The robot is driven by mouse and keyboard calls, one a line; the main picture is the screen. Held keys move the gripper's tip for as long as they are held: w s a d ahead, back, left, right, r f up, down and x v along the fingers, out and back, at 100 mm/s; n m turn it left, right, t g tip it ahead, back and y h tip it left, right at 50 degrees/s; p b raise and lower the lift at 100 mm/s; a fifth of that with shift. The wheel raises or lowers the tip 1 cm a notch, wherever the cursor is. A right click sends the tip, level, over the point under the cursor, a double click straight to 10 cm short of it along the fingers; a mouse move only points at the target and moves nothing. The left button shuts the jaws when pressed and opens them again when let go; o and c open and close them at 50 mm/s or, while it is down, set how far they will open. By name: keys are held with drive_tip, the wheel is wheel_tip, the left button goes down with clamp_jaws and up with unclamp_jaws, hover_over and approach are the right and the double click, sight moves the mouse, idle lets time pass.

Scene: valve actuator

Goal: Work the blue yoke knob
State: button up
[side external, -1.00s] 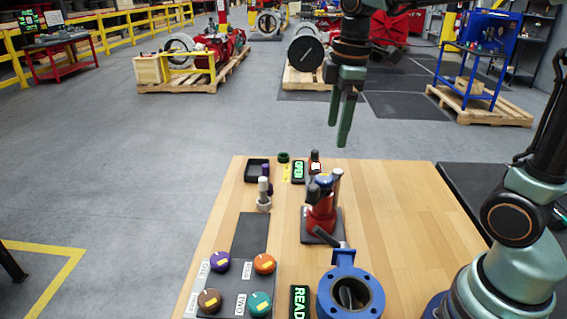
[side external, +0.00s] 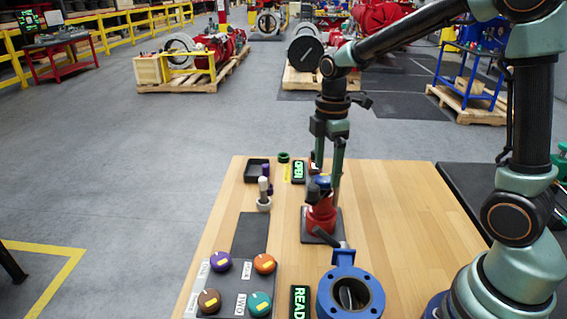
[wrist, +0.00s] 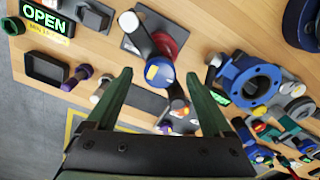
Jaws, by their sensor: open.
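The blue yoke knob (side external: 322,182) sits on top of the red actuator (side external: 320,215), which stands on a dark square plate on the wooden table. In the wrist view the blue knob (wrist: 162,66) has a yellow mark and appears between my two fingertips. My gripper (side external: 327,180) points down over the actuator with its fingers apart on either side of the knob. In the wrist view my gripper (wrist: 158,76) is open and empty. I cannot tell whether a finger touches the knob. In the side view the fingers partly hide the actuator's top and its posts.
A blue flanged valve (side external: 338,300) stands in front of the actuator. A panel with several coloured knobs (side external: 263,264) is at front left. A lit OPEN display (side external: 298,171) and a black tray (side external: 257,171) are behind.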

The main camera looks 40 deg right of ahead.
drive_tip(key=shift+f, duration=0.8)
clamp_jaws()
drive_tip(key=shift+m, duration=0.4)
drive_tip(key=m, duration=0.5)
drive_tip(key=shift+a+r+m, duration=0.1)
drive_tip(key=shift+m, duration=0.2)
drive_tip(key=m, duration=0.5)
drive_tip(key=shift+s+a+m, duration=0.1)
drive_tip(key=shift+m, duration=0.2)
